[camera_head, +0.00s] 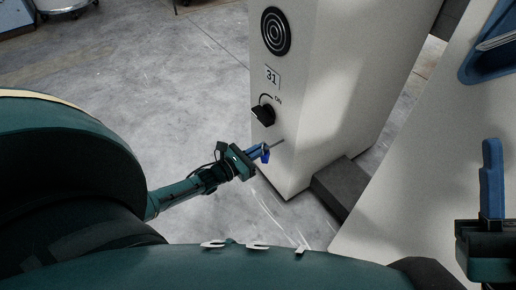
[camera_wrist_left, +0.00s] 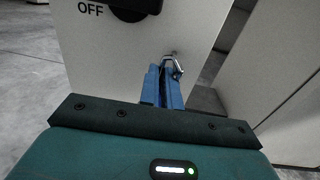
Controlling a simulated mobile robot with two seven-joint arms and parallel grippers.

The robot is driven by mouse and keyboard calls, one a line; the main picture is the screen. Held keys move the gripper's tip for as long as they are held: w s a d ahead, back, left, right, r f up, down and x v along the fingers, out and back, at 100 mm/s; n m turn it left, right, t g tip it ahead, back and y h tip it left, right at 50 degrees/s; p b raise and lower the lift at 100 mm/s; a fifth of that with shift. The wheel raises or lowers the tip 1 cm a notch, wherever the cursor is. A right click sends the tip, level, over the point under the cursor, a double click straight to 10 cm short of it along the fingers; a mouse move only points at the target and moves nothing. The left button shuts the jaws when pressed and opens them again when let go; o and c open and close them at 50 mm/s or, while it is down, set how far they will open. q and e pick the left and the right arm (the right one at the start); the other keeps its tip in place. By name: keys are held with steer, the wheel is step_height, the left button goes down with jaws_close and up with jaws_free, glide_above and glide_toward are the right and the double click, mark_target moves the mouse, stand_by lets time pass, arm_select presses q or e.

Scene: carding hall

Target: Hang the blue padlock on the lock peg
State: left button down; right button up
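The blue padlock (camera_head: 265,154) is at the tips of my left gripper (camera_head: 257,152), close to the front of the pale machine cabinet. In the left wrist view, the blue fingers of my left gripper (camera_wrist_left: 162,86) are close together around the padlock's body, which they mostly hide. The padlock's grey metal shackle (camera_wrist_left: 177,70) shows past the fingertips. The thin lock peg (camera_head: 278,143) sticks out of the cabinet front right by the shackle. I cannot tell whether the shackle is around the peg or beside it. My right gripper (camera_head: 491,180) is at the right edge, away from the cabinet, with no object visible in it.
The cabinet (camera_head: 340,90) carries a black rotary switch (camera_head: 263,114) above the peg, a "31" label (camera_head: 272,77) and a round black vent (camera_head: 275,31). A dark block (camera_head: 342,186) lies at its foot. A pale surface with a blue tray (camera_head: 482,68) is on the right. Open concrete floor is on the left.

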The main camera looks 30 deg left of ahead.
arm_select(q)
steer(key=shift+w+d, duration=0.5)
steer(key=shift+d, duration=0.25)
arm_select(e)
steer(key=shift+f, duration=0.1)
arm_select(q)
steer(key=c, duration=2)
jaws_free()
steer(key=o, duration=0.3)
steer(key=shift+w+d+f, duration=0.15)
steer(key=shift+w+d, duration=0.05)
steer(key=shift+o, duration=0.8)
steer(key=shift+r, duration=0.2)
arm_select(e)
steer(key=shift+w+d, duration=0.1)
steer(key=shift+w, duration=0.1)
arm_select(q)
steer(key=shift+s+a+f, duration=0.15)
steer(key=shift+s+a, duration=0.05)
steer(key=shift+a, duration=0.1)
steer(key=shift+s, duration=0.1)
